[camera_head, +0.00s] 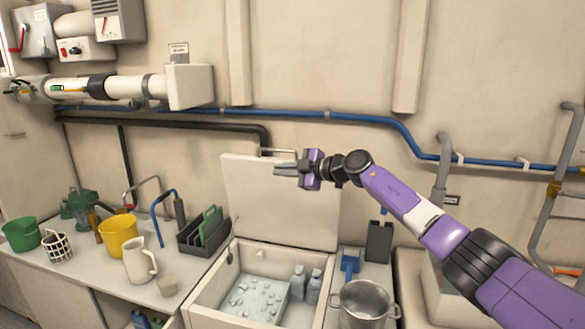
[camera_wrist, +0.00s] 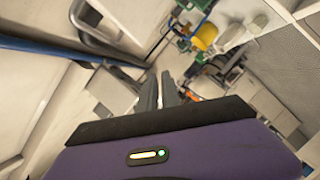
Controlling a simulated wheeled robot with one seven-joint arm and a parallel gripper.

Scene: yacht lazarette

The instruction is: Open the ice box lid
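The ice box (camera_head: 203,291) is in the counter at the bottom middle of the head view, its inside exposed, with ice and bottles in it. Its pale lid (camera_head: 275,210) stands raised, nearly upright, behind the opening near the wall. A metal bar handle (camera_head: 277,152) shows at the lid's top edge. My gripper (camera_head: 280,170) is in front of the lid's upper part, just below the handle, and holds nothing. In the wrist view its fingers (camera_wrist: 160,92) show a narrow gap with nothing between them. Whether the gripper touches the lid cannot be told.
A steel pot (camera_head: 363,304) and a blue scoop (camera_head: 349,264) are right of the box. A dark rack (camera_head: 204,236), white jug (camera_head: 139,260) and yellow bucket (camera_head: 118,235) stand left. A blue pipe (camera_head: 330,116) runs along the wall behind. Air in front of the lid is clear.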

